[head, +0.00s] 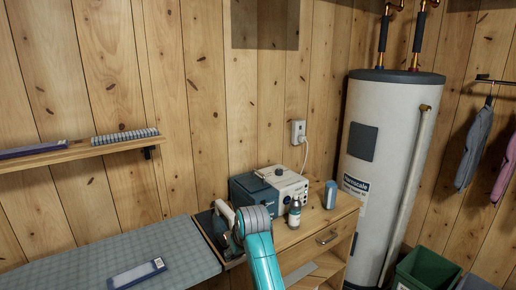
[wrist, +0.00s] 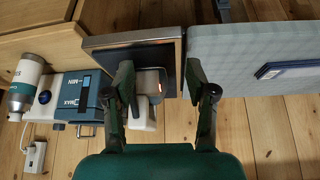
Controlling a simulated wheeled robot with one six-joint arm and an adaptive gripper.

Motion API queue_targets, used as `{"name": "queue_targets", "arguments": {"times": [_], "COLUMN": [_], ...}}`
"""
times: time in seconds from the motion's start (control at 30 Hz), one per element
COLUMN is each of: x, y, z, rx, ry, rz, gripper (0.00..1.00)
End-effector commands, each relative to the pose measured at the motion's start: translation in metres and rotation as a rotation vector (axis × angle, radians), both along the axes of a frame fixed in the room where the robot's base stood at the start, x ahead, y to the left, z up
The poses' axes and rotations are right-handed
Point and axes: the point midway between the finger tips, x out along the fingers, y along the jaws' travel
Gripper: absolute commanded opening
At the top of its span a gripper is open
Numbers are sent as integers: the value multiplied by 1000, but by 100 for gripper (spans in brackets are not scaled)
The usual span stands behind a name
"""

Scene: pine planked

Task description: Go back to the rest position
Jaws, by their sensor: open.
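My gripper (wrist: 160,70) is open in the wrist view, its two dark fingers wide apart and pointing downward. Below and between them is a white and grey iron-like appliance (wrist: 143,112) with a small red light, on a dark metal-edged rest (wrist: 174,50). I see nothing held between the fingers, and they look apart from the appliance. In the head view my teal arm (head: 262,262) reaches up from the bottom edge to the rest, and its grey joint partly hides the appliance there.
The grey ironing board (head: 178,262) holds a flat blue-and-white packet (head: 137,273). A wooden cabinet (head: 316,228) bears a blue-and-white steam unit (head: 265,190), a bottle (head: 294,214) and a small blue item (head: 330,194). A wall shelf (head: 90,149) is at left, a tall boiler (head: 385,160) at right.

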Motion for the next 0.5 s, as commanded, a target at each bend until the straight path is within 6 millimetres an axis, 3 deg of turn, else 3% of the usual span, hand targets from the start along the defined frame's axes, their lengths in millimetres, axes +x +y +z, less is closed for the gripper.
{"name": "queue_targets", "arguments": {"times": [0.03,0.2,0.5], "x": [-8,-31,-92], "y": [-9,-34,-79], "z": [-26,-88,-176], "rx": [4,26,59], "ry": [-7,-59,-154], "rz": [-13,-58,-131], "gripper": [56,56,56]}}
